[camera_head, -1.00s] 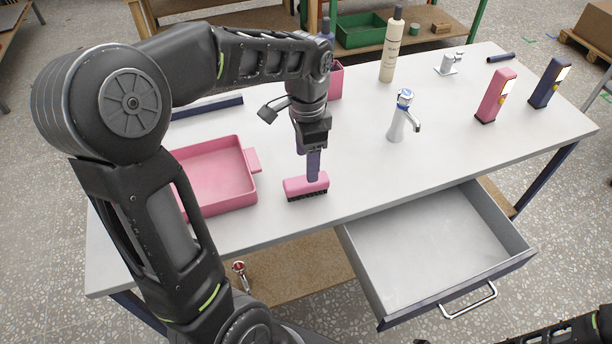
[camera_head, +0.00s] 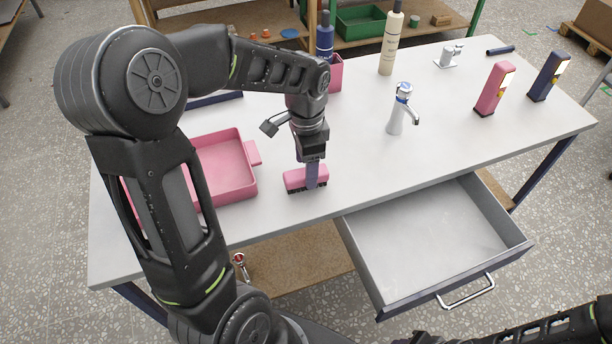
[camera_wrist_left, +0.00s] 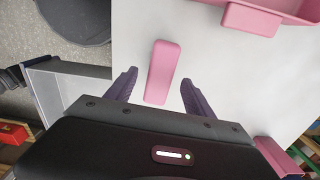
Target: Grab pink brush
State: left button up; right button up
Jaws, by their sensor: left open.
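The pink brush (camera_head: 296,179) lies on the white tabletop with its dark bristles down, right of the pink tray. My left gripper (camera_head: 312,186) is directly over it, pointing down, with a finger in front of part of the brush. In the left wrist view the pink brush (camera_wrist_left: 162,72) lies between the two spread fingers of my left gripper (camera_wrist_left: 158,84), with a gap on both sides. The gripper is open and holds nothing. My right gripper cannot be made out; only part of my right arm shows at the bottom right of the head view.
The pink tray (camera_head: 254,153) is left of the brush. An open grey drawer (camera_head: 430,240) juts from the table front. Table around the tap is clear.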

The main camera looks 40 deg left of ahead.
pick_arm(q)
jog(key=shift+f, duration=1.55)
grip_shut()
